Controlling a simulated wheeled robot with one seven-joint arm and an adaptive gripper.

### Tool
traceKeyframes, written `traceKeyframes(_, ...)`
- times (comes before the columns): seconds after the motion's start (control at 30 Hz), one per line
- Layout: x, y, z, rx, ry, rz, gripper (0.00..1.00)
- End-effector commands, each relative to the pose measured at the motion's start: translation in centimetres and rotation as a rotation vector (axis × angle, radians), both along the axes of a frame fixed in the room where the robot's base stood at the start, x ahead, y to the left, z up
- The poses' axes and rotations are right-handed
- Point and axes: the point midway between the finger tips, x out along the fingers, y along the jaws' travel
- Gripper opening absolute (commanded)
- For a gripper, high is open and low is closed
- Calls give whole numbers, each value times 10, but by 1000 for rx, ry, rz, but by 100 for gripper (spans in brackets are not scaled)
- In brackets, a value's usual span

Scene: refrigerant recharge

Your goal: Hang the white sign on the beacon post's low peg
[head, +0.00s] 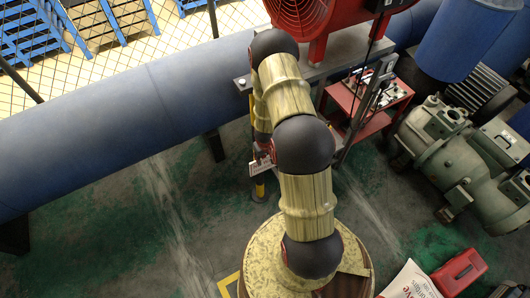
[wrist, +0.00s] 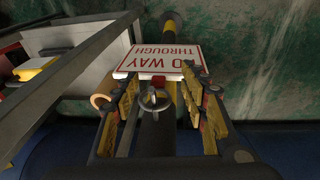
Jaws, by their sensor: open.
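The white sign (wrist: 160,59) with red lettering, "WAY THROUGH" legible, appears upside down in the wrist view. It lies across the beacon post (wrist: 171,22), which has yellow and dark bands. My gripper (wrist: 163,82) is open, its yellow-padded fingers on either side of the post, near the sign's edge. A round metal fitting (wrist: 155,99) shows between the fingers; I cannot tell whether it is the low peg or whether it bears the sign. In the head view the sign (head: 261,167) is small, beside the post (head: 259,188), and my arm largely hides the gripper.
A large blue pipe (head: 110,115) crosses behind the post. A red cart (head: 367,104) with parts stands to the right, near a green compressor (head: 460,160). A red toolbox (head: 460,272) is at lower right. Green-grey floor lies open to the left of the post.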

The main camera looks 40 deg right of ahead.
Motion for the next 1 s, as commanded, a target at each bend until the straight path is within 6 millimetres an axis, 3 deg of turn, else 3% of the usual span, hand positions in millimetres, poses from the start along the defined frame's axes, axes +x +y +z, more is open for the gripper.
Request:
traceKeyframes(0.2,-6,6,47,0,-2,-1,44)
traceKeyframes(0.4,-12,11,78,0,0,-1,44)
traceKeyframes(0.7,-15,14,99,0,0,0,44)
traceKeyframes(1.0,-16,15,102,1,0,0,44)
